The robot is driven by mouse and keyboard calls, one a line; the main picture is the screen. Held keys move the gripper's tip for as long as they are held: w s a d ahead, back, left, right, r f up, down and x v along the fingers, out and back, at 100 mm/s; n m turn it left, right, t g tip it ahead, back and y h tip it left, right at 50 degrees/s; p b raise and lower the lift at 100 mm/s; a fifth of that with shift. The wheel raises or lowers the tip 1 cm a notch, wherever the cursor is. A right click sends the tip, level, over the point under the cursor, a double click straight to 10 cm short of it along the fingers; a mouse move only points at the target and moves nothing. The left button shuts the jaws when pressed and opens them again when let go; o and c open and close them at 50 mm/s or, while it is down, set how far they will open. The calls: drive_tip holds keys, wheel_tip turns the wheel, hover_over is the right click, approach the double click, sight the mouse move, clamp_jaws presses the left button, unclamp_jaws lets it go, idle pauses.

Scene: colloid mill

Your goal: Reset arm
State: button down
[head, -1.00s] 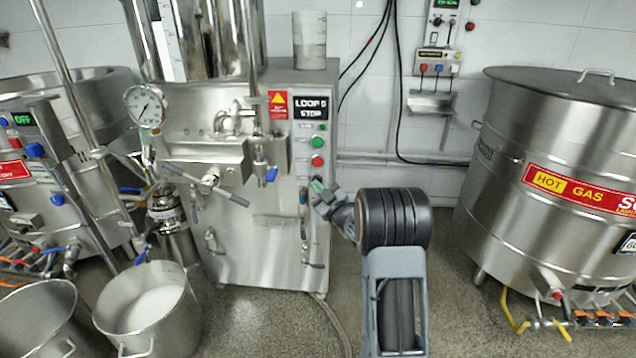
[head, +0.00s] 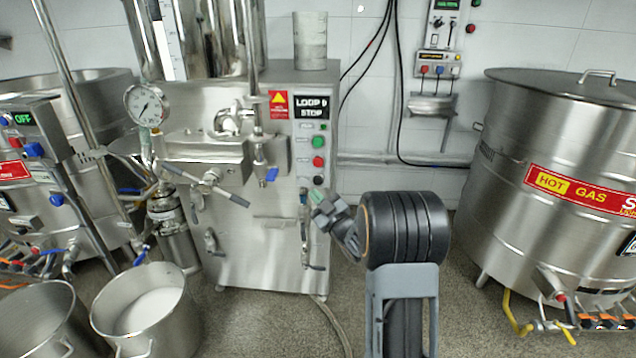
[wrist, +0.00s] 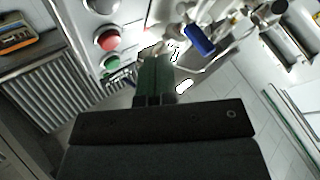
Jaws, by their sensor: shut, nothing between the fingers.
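My gripper (head: 318,197) is in front of the right edge of the steel mill cabinet (head: 262,210), just below its column of buttons. Its green fingers (wrist: 155,78) are shut and empty in the wrist view. The black knob (head: 319,180) shows just above the fingertips, with the red button (head: 318,161) and green button (head: 318,142) higher up. The wrist view also shows the red button (wrist: 107,40) left of the fingers. The display (head: 311,107) reads LOOP and STOP; its last character is unclear. I cannot tell whether the fingertips touch the cabinet.
A blue-handled valve (head: 271,175) and a long lever (head: 228,197) stick out from the mill's front. Two steel pots (head: 150,318) stand at the lower left. A large HOT GAS vat (head: 530,225) stands at the right.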

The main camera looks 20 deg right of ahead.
drive_tip(key=s+a+r+m+g+h+p, duration=0.2)
drive_tip(key=s+r+m+g+h+p, duration=0.15)
drive_tip(key=r+p, duration=0.55)
drive_tip(key=s+a+r+m+g+h+p, duration=0.2)
drive_tip(key=s+r+g+h+p, duration=0.15)
drive_tip(key=r+p, duration=0.55)
drive_tip(key=s+a+r+g+p, duration=0.2)
drive_tip(key=s+r+g+p, duration=0.1)
drive_tip(key=s, duration=0.4)
drive_tip(key=s+a+r+m+g+y+p, duration=0.1)
drive_tip(key=s+a+r+g+p, duration=0.2)
drive_tip(key=s+p, duration=0.3)
drive_tip(key=s+a+r+m+g+y+p, duration=0.1)
drive_tip(key=s+a+r+g+p, duration=0.1)
drive_tip(key=s, duration=0.6)
drive_tip(key=shift+a+r+g+p, duration=0.3)
drive_tip(key=shift+r+g+p, duration=0.2)
drive_tip(key=shift+g+p, duration=0.65)
drive_tip(key=shift+d+m, duration=0.1)
drive_tip(key=shift+m, duration=0.25)
